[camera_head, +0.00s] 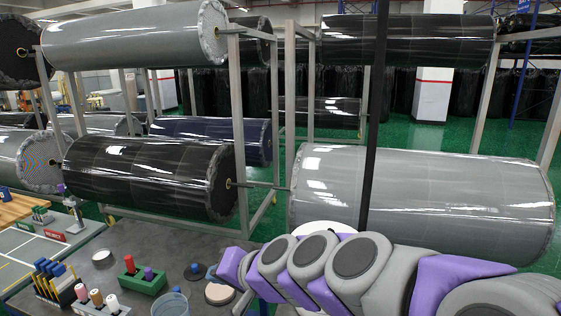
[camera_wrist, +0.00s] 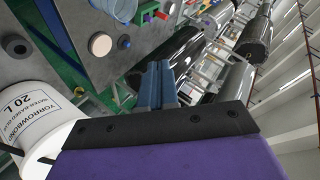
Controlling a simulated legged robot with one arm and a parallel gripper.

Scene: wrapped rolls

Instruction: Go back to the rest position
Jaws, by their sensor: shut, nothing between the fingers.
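My gripper (camera_wrist: 159,70) shows in the wrist view as two blue fingers side by side, shut and with nothing between them. The fingers are clear of the grey table (camera_wrist: 140,55) and of the wrapped rolls behind it. In the head view my purple and grey arm stretches across the bottom right, in front of the large grey wrapped roll (camera_head: 420,200). The fingers cannot be made out in the head view.
The grey table (camera_head: 150,245) holds a green block (camera_head: 143,278), a tool rack (camera_head: 50,280), several spools and a clear cup (camera_head: 170,304). Racks carry a black wrapped roll (camera_head: 140,170) and others. A white 20 L bucket (camera_wrist: 38,120) stands left in the wrist view.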

